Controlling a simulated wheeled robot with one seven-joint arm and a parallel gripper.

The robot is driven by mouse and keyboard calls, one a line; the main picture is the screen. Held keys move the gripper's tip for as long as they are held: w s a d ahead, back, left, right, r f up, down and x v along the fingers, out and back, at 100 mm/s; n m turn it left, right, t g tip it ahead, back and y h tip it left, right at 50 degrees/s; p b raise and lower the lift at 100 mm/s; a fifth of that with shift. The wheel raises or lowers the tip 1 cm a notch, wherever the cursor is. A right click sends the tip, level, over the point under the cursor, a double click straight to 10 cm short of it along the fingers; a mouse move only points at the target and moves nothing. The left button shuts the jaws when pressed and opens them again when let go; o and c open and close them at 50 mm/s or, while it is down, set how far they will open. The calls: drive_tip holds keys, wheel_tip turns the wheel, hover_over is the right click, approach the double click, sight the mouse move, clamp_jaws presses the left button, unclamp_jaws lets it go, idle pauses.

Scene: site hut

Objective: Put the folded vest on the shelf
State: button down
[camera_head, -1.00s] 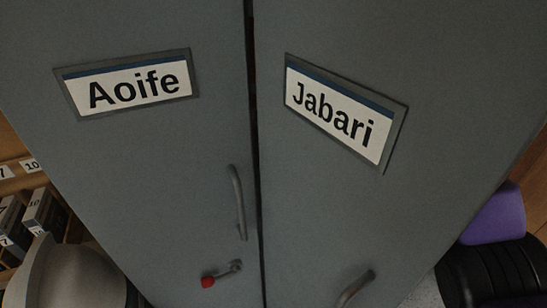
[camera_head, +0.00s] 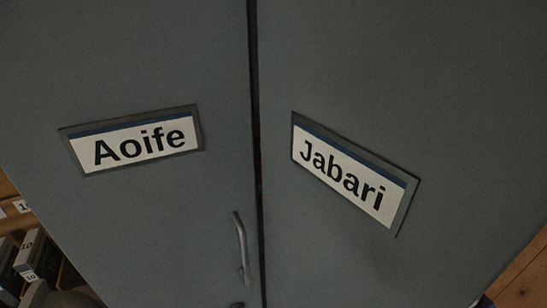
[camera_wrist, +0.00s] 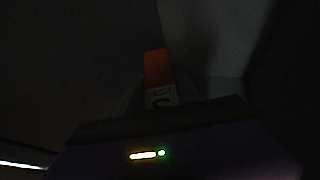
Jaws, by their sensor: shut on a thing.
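In the wrist view, which is very dark, my gripper (camera_wrist: 160,105) shows as a dark body with small lights along the bottom. Just beyond it is an orange piece with a pale patch marked with what looks like an S, which I take to be the folded vest (camera_wrist: 157,68). My gripper is shut on it; the fingertips and most of the vest are lost in the dark. The head view shows neither my gripper nor the vest. I cannot make out which shelf is meant.
A vertical handle (camera_head: 241,247) is on the Aoife door. Numbered boxes (camera_head: 31,252) stand on wooden shelving at the lower left.

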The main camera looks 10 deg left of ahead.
drive_tip(key=shift+f, duration=2.25)
drive_tip(key=shift+p, duration=0.35)
drive_tip(key=c, duration=0.8)
unclamp_jaws()
drive_tip(key=shift+f, duration=0.1)
drive_tip(key=shift+c, duration=0.2)
drive_tip(key=b+v, duration=0.2)
drive_tip(key=v, duration=1)
drive_tip(key=shift+b, duration=0.3)
drive_tip(key=shift+d, duration=0.1)
